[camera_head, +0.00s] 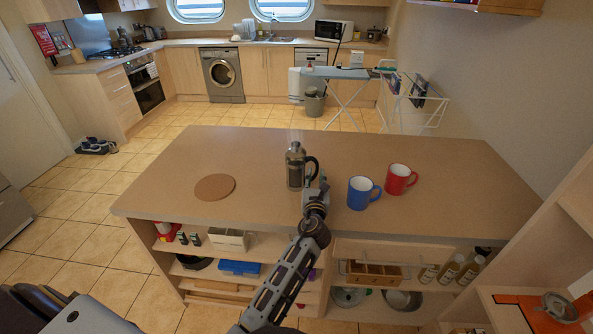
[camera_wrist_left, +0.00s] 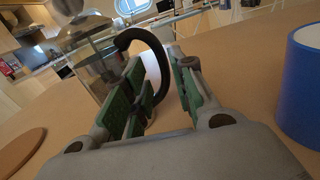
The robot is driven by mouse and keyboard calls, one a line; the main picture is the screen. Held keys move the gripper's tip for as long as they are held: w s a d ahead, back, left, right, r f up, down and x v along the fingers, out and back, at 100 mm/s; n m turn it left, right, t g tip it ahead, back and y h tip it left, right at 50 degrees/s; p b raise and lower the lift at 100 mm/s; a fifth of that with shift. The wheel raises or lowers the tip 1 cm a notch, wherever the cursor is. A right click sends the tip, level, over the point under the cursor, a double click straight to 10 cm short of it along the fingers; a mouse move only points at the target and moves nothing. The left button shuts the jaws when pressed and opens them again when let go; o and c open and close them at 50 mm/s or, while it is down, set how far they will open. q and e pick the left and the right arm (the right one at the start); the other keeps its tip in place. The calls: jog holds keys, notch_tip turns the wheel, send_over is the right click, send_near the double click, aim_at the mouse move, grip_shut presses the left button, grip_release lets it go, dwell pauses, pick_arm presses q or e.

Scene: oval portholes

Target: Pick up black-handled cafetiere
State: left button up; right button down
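The cafetiere (camera_head: 295,166) stands upright on the island counter, with a metal lid, a glass body and a black handle on its right side. In the left wrist view its black handle (camera_wrist_left: 160,55) curves down between the two green-padded fingers of my left gripper (camera_wrist_left: 163,88). The fingers are apart, with a gap beside the handle; whether one finger touches it I cannot tell. My right gripper is not in view.
A blue mug (camera_head: 360,194) stands close to the right of my left gripper, and a red mug (camera_head: 398,180) beyond it. A round brown mat (camera_head: 215,187) lies left of the cafetiere. The rear of the counter (camera_head: 230,148) is clear.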

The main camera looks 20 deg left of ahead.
aim_at(316, 171)
pick_arm(q)
jog(key=shift+w+a, duration=0.15)
jog(key=shift+w, duration=0.35)
jog(key=shift+w+a+f, duration=0.1)
jog(key=shift+w+a, duration=0.05)
jog(key=shift+w, duration=0.5)
jog(key=shift+x, duration=1.1)
jog(key=shift+w+a+f, duration=0.1)
jog(key=shift+w, duration=0.2)
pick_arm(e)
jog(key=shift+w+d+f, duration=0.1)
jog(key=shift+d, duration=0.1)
pick_arm(q)
jog(key=shift+c, duration=0.3)
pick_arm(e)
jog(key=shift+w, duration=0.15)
